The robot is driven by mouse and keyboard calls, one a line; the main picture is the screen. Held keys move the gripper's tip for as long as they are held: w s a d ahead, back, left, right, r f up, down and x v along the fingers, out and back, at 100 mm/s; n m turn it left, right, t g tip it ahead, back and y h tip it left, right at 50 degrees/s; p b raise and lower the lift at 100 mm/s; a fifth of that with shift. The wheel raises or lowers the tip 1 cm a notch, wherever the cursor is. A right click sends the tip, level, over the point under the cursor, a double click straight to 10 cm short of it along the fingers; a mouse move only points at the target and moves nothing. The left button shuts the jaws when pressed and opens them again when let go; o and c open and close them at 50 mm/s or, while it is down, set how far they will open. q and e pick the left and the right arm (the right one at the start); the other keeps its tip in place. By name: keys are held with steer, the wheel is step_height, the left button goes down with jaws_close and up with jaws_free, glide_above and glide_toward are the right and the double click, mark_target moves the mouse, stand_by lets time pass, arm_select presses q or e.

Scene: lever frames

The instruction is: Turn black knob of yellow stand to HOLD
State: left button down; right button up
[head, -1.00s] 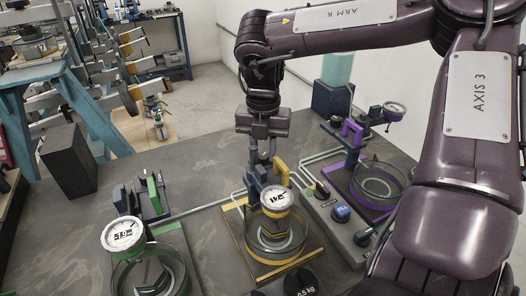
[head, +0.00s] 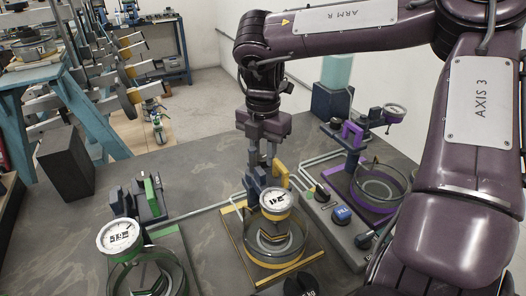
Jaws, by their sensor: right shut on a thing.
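The yellow stand (head: 237,238) is in the middle of the table in the head view, with a round white gauge (head: 276,200), a glass ring on its base and a yellow handle (head: 281,175) at its back. My right gripper (head: 264,181) points down at the back of this stand, beside the yellow handle. It is shut on the black knob, which is mostly hidden by the fingers and the dark block. The knob's pointer and the HOLD mark cannot be read. My left gripper is not in view.
A green stand (head: 147,186) is at the left and a purple stand (head: 353,134) at the right. A grey control box with a blue button (head: 342,214) lies between the yellow and purple stands. A black weight (head: 300,286) is in front. My right arm covers the right side.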

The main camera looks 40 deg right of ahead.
mark_target(263, 157)
steer(key=o, duration=1)
steer(key=shift+r, duration=3.95)
